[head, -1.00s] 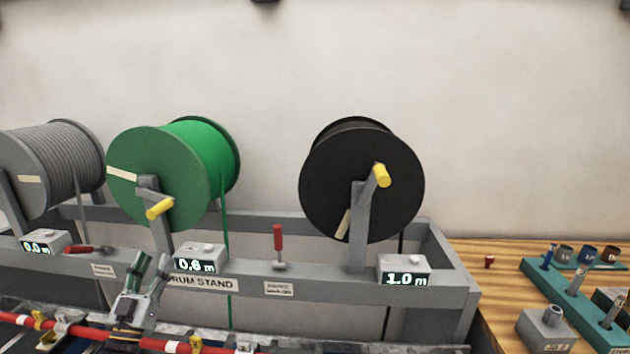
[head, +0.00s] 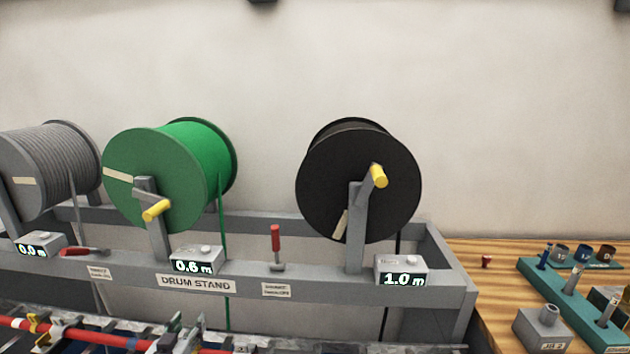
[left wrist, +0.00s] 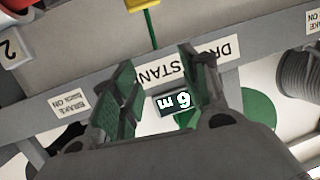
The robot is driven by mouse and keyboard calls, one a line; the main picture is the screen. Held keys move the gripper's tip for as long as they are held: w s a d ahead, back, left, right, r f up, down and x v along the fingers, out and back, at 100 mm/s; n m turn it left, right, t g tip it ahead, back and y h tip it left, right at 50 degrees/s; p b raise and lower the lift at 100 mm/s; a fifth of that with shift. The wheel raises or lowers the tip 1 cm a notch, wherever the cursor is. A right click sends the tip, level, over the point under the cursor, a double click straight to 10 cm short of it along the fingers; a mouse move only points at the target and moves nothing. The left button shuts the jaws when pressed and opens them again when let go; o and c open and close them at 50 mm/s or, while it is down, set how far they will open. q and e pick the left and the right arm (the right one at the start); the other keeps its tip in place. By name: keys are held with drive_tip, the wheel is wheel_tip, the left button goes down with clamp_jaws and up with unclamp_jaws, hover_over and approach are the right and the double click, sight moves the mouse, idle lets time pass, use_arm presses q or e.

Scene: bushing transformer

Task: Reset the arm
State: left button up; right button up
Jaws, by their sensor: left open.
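The stand's lettered beam and a length display (left wrist: 174,102) show behind the fingers, and the view is upside down. My right gripper is out of view.
The stand carries a grey drum (head: 45,165), a green drum (head: 160,180) and a black drum (head: 355,180). A red lever (head: 276,240) stands upright on the beam. A red bar (head: 60,329) runs at lower left. A wooden bench (head: 490,300) with parts is at right.

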use_arm(q)
drive_tip(key=s+d+f+g, duration=0.2)
drive_tip(key=s, duration=0.1)
drive_tip(key=s+d+f+g, duration=0.2)
drive_tip(key=s+f, duration=0.1)
drive_tip(key=s+d+f+g+h, duration=0.1)
drive_tip(key=s+f+g, duration=0.1)
drive_tip(key=s, duration=0.2)
drive_tip(key=shift+d+f+m, duration=0.35)
drive_tip(key=shift+d+m, duration=0.05)
drive_tip(key=s+d+f+m+g, duration=0.1)
drive_tip(key=s+d+g, duration=0.15)
drive_tip(key=s, duration=0.45)
drive_tip(key=s+d+f+m+g, duration=0.1)
drive_tip(key=s+d+f+g, duration=0.15)
drive_tip(key=s, duration=0.35)
drive_tip(key=s+f+g, duration=0.2)
drive_tip(key=s+f, duration=0.1)
drive_tip(key=f, duration=3)
drive_tip(key=s+a+f, duration=0.2)
drive_tip(key=s+f, duration=0.7)
drive_tip(key=s, duration=0.2)
drive_tip(key=s+a+f+g, duration=0.1)
drive_tip(key=s+a+f, duration=0.2)
drive_tip(key=s+f, duration=0.7)
drive_tip(key=shift+s, duration=0.35)
drive_tip(key=shift+s+a, duration=0.1)
